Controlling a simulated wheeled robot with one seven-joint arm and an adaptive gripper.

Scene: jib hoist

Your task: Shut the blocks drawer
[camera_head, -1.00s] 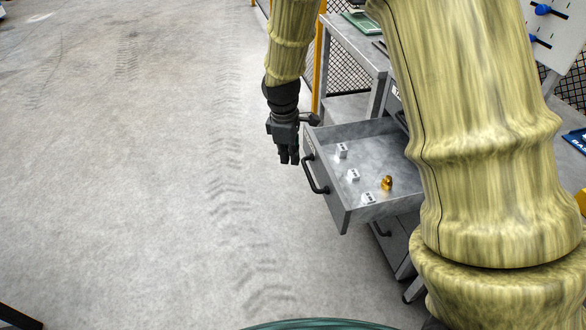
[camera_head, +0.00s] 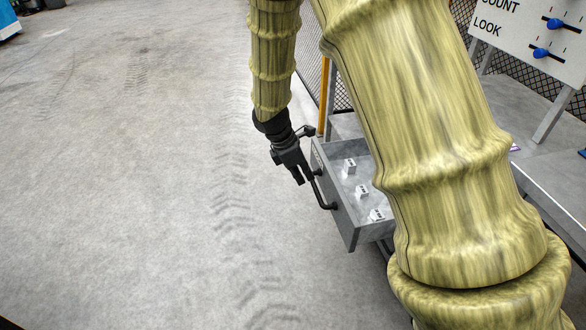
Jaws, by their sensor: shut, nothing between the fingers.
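The grey blocks drawer (camera_head: 349,226) stands open, pulled out to the left from under a workbench. Several small white blocks with dark marks (camera_head: 363,191) lie in it. Its dark bar handle (camera_head: 323,192) is on the left-facing front. My black gripper (camera_head: 301,178) points down just left of the drawer front, close beside the upper end of the handle. Its fingers are together and hold nothing. I cannot tell whether it touches the handle or the front. My arm hides the drawer's right part and the cabinet behind it.
A grey workbench (camera_head: 547,180) stands at the right. A white board with blue knobs (camera_head: 540,38) is above it. A yellow post (camera_head: 324,97) and black mesh stand behind the drawer. The concrete floor (camera_head: 130,190) to the left is clear.

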